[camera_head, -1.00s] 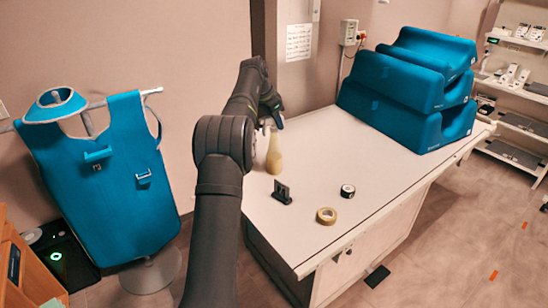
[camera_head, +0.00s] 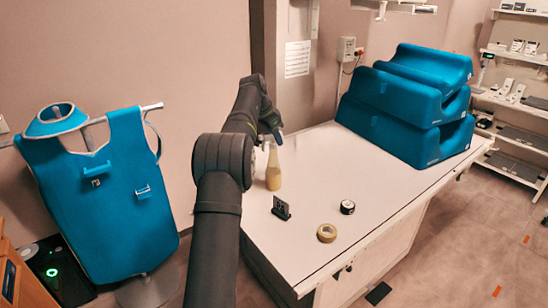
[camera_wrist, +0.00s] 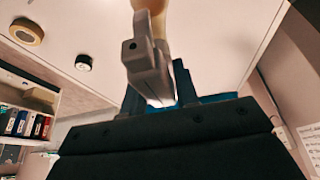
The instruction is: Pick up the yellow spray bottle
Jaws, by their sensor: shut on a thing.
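The yellow spray bottle (camera_head: 273,172) stands upright near the far left edge of the white table (camera_head: 385,195). My gripper (camera_head: 270,138) is at the bottle's top, shut on its spray head. In the wrist view the grey spray head (camera_wrist: 148,60) sits between the dark fingers of my gripper (camera_wrist: 158,88), with a bit of the yellow body at the top edge. In the head view my arm partly hides the far left of the table, and the fingers are small.
A small black stand (camera_head: 281,208), a black tape roll (camera_head: 347,207) and a tan tape roll (camera_head: 327,233) lie near the bottle. Blue foam blocks (camera_head: 405,110) are stacked at the table's far right. A blue apron (camera_head: 98,195) hangs at left. The table's middle is clear.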

